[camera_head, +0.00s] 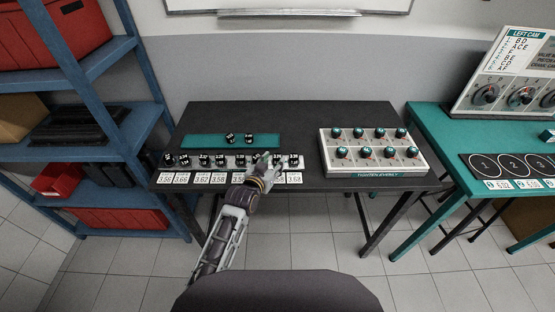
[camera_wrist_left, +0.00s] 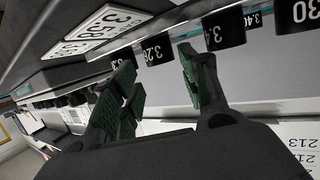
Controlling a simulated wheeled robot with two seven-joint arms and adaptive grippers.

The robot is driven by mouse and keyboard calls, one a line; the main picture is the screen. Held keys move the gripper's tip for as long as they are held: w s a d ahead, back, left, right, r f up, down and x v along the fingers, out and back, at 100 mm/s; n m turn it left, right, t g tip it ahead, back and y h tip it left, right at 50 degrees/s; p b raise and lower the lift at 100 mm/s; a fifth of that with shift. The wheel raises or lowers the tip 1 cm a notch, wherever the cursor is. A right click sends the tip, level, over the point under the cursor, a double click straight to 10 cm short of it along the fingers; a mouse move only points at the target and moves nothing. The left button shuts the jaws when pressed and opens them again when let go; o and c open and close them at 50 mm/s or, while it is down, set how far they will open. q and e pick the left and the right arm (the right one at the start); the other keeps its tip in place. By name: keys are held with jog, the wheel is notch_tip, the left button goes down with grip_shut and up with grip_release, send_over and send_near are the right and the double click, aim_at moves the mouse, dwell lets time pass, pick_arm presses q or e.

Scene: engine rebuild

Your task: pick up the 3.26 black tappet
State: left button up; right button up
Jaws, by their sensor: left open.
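The 3.26 black tappet (camera_wrist_left: 158,50) shows in the left wrist view as a small black cylinder with white digits, in a row with other black tappets. My left gripper (camera_wrist_left: 157,72) is open, with one dark green finger on either side of the view of this tappet. I cannot tell whether the fingers touch it. In the head view my left gripper (camera_head: 264,168) is at the front row of tappets, right of its middle, and hides part of it. I cannot pick out the 3.26 tappet there. My right gripper is not in view.
Neighbouring tappets (camera_wrist_left: 224,29) stand close by, with white number cards (camera_head: 200,179) along the front edge. Two tappets (camera_head: 249,139) stand on a teal mat (camera_head: 200,141) behind. A tray of knobs (camera_head: 376,167) is to the right. The table's (camera_head: 290,120) back is clear.

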aim_at(277, 157)
pick_arm(q)
jog(key=shift+x, duration=2)
jog(key=shift+a, duration=0.1)
jog(key=shift+c, duration=0.4)
jog(key=c, duration=0.7)
